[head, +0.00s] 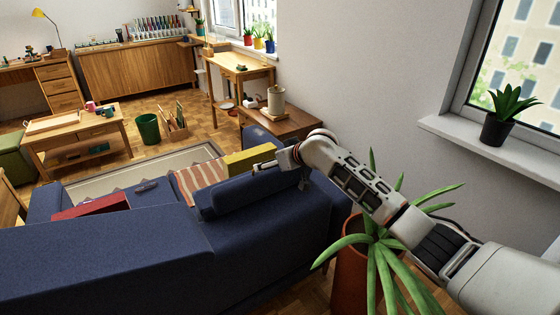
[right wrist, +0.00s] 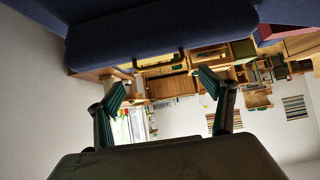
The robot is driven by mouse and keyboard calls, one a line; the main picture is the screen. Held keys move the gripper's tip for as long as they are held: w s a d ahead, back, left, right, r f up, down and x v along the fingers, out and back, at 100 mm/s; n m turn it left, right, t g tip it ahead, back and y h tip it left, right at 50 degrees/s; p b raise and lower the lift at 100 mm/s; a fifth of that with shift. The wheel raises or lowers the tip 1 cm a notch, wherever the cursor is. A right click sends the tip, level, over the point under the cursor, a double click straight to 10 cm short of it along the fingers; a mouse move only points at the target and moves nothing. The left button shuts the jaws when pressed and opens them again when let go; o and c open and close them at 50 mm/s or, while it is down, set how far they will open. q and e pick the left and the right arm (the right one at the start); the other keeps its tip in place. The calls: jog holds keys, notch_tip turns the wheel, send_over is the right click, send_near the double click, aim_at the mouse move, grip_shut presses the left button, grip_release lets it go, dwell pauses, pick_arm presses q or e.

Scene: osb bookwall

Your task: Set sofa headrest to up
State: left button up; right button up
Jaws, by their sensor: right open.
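The dark blue sofa (head: 270,240) is seen from behind in the head view. Its headrest (head: 245,190), a padded blue bolster, lies along the top at the right end. In the right wrist view, whose picture is upside down, the headrest (right wrist: 165,32) spans the top, with a dark strap or bar along its edge. My right gripper (head: 268,166) is over the headrest's far side in the head view; its fingers are partly hidden. The right wrist view shows the gripper (right wrist: 162,88) open and empty, its fingertips apart from the headrest. My left gripper is not in view.
A potted plant (head: 375,260) with long leaves stands below my right arm, close to it. A yellow cushion (head: 250,158), a striped cushion (head: 200,180) and a red item (head: 92,206) lie on the sofa. A wooden side table (head: 285,122) stands beyond, near the wall.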

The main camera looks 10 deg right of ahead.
jog(key=shift+v, duration=1.75)
jog(key=shift+f, duration=0.15)
jog(key=s+a+f+y+p, duration=0.1)
jog(key=s+a+f, duration=0.1)
jog(key=s+f, duration=0.75)
jog(key=s+a+f, duration=0.2)
jog(key=s+f, duration=0.6)
jog(key=f, duration=0.2)
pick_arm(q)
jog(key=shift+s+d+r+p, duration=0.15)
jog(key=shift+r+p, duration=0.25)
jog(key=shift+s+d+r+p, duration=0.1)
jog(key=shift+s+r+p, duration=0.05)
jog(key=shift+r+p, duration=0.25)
pick_arm(e)
jog(key=s+d+f, duration=0.2)
jog(key=s, duration=0.7)
jog(key=s+d+f+h, duration=0.1)
jog(key=s+d+f, duration=0.1)
jog(key=s, duration=0.8)
jog(key=s+d+f+h, duration=0.1)
jog(key=s+f, duration=0.3)
jog(key=s, duration=0.5)
jog(key=shift+s+d+t, duration=0.3)
jog(key=shift+s+d, duration=0.1)
jog(key=shift+d, duration=0.1)
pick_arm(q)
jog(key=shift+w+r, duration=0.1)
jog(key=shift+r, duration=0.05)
